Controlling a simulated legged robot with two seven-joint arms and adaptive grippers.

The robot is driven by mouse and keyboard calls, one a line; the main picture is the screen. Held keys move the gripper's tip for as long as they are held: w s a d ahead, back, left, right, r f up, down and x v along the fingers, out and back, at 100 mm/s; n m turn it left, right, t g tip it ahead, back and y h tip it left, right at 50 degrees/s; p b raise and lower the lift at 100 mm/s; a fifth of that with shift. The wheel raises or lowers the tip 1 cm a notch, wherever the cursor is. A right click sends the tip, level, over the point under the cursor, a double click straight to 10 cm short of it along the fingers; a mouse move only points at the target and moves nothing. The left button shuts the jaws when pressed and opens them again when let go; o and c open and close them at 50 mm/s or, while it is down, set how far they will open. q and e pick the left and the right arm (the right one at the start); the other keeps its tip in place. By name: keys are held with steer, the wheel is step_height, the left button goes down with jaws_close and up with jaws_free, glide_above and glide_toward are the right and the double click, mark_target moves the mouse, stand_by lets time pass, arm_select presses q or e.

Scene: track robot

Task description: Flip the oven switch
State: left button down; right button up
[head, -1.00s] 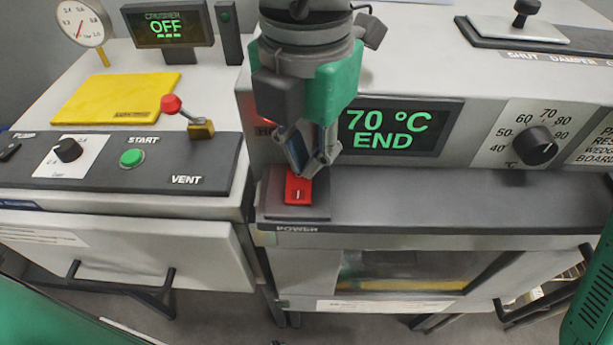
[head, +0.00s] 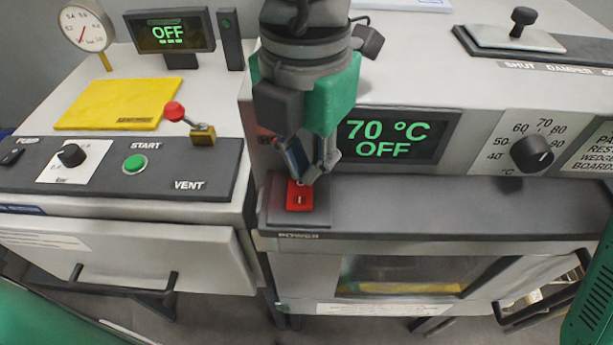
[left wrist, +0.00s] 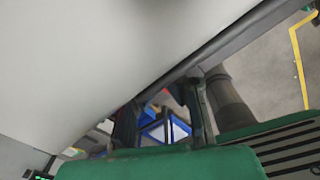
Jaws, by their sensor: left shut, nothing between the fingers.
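The red oven power switch (head: 299,197) sits on a dark base marked POWER at the left end of the oven's front ledge. My left gripper (head: 303,182) comes down over it from above, shut and empty, with its fingertips at the switch's back edge. I cannot tell whether they touch it. The oven display (head: 388,137) reads 70 °C OFF in green. In the left wrist view, the fingers are blurred and the switch cannot be made out. My right gripper is not in view.
The temperature knob (head: 532,153) is on the oven's front to the right. The ledge right of the switch is clear.

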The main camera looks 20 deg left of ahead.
mark_target(298, 182)
arm_select(q)
steer(key=shift+a+r+p, duration=0.2)
steer(key=shift+r+p, duration=0.5)
steer(key=shift+a+r+p, duration=0.2)
steer(key=shift+r+p, duration=1)
steer(key=shift+p, duration=0.1)
steer(key=shift+d+r+p, duration=0.15)
steer(key=shift+r, duration=0.4)
steer(key=shift+d+r+p, duration=0.15)
steer(key=shift+r, duration=0.4)
steer(key=shift+a, duration=0.25)
